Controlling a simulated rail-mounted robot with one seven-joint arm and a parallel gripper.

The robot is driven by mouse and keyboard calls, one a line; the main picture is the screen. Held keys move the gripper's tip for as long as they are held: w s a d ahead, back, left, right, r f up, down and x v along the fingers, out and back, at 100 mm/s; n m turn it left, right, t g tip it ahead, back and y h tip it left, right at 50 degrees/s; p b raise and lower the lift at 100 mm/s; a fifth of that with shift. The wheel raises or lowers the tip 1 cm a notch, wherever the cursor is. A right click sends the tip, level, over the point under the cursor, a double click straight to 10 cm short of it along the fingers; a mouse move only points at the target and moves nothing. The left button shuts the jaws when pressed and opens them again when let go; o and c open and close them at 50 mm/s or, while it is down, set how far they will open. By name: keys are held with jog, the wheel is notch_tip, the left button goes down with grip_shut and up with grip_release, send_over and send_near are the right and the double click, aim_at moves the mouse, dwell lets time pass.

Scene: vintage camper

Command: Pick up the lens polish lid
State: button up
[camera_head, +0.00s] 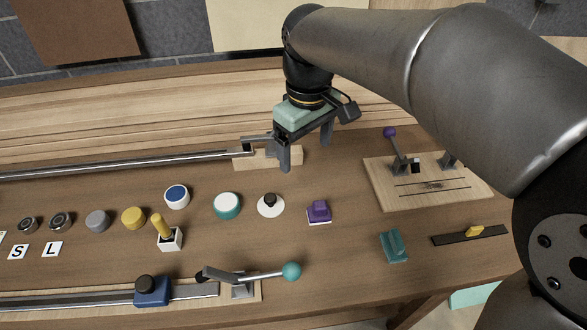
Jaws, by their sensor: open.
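My gripper (306,150) is open and empty, with its fingers pointing down over the back of the wooden table. No round thing is marked as lens polish, so I cannot tell for certain which is its lid. A white disc with a black knob (270,204) lies in front of my gripper, apart from it. To its left are a white-topped round piece with a teal side (227,205) and a white round piece with a blue top (176,196). Further left are a yellow round cap (133,217) and a grey one (97,220).
A purple block (319,211) stands right of the knobbed disc. A wooden board with a purple-knobbed lever (391,142) is to the right. A metal rail (130,163) runs along the back left, and a teal-balled lever (291,271) is in front. Bare table lies between.

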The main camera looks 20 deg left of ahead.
jog(key=n, duration=0.2)
send_over(270, 197)
jog(key=f, duration=1)
jog(key=shift+w+d+f, duration=0.1)
jog(key=shift+w+d, duration=0.1)
jog(key=shift+d, duration=0.1)
jog(key=shift+f+p, duration=0.3)
jog(key=shift+f, duration=0.3)
jog(key=f, duration=0.2)
jog(key=f+p, duration=0.1)
jog(key=f, duration=0.1)
jog(key=shift+s+a+f, duration=0.1)
jog(key=shift+s+a, duration=0.15)
jog(key=shift+a, duration=0.05)
jog(key=shift+f, duration=0.5)
jog(key=c, duration=1.1)
